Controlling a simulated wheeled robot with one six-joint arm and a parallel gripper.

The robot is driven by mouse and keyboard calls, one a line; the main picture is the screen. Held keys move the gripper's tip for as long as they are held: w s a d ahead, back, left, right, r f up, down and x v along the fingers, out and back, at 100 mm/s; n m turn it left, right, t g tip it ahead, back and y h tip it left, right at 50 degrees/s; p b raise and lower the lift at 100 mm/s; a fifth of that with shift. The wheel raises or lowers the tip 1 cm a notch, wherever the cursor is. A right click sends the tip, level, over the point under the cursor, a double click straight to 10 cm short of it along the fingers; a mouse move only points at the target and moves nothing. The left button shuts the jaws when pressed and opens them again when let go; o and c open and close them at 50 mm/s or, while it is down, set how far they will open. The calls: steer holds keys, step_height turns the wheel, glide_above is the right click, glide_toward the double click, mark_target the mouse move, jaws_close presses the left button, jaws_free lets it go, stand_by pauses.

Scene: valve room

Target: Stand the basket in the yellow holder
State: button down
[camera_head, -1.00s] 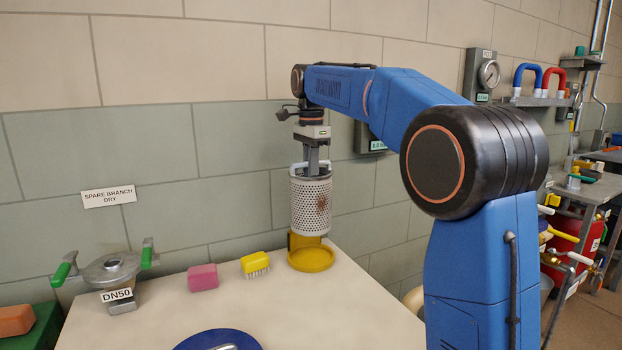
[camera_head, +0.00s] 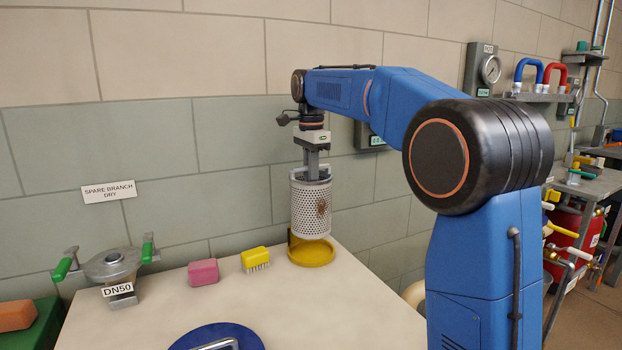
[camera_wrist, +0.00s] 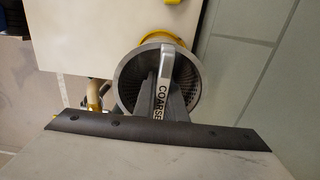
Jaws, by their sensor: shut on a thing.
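The basket (camera_head: 311,207) is a white perforated cylinder with a brown stain on its side. It hangs upright from my gripper (camera_head: 312,171), which is shut on its handle. In the wrist view the basket (camera_wrist: 126,86) shows from above, with its handle marked "COARSE" (camera_wrist: 162,85) across the opening between my fingers. The yellow holder (camera_head: 312,254) is a shallow round ring with an upright back, near the bench's far right corner. The basket is over the holder, its bottom close to the ring; whether they touch I cannot tell. In the wrist view the basket hides most of the yellow holder (camera_wrist: 157,35).
A yellow brush (camera_head: 255,260) and a pink sponge (camera_head: 203,272) lie left of the holder. A DN50 fitting (camera_head: 112,268) with green handles stands further left. A blue plate (camera_head: 190,338) is at the front. The tiled wall (camera_head: 240,215) is close behind the holder.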

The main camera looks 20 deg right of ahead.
steer(key=shift+f, duration=3.6)
stand_by(2.1)
steer(key=c, duration=1.3)
jaws_free()
steer(key=shift+c, duration=0.2)
step_height(320, 180, up, 7)
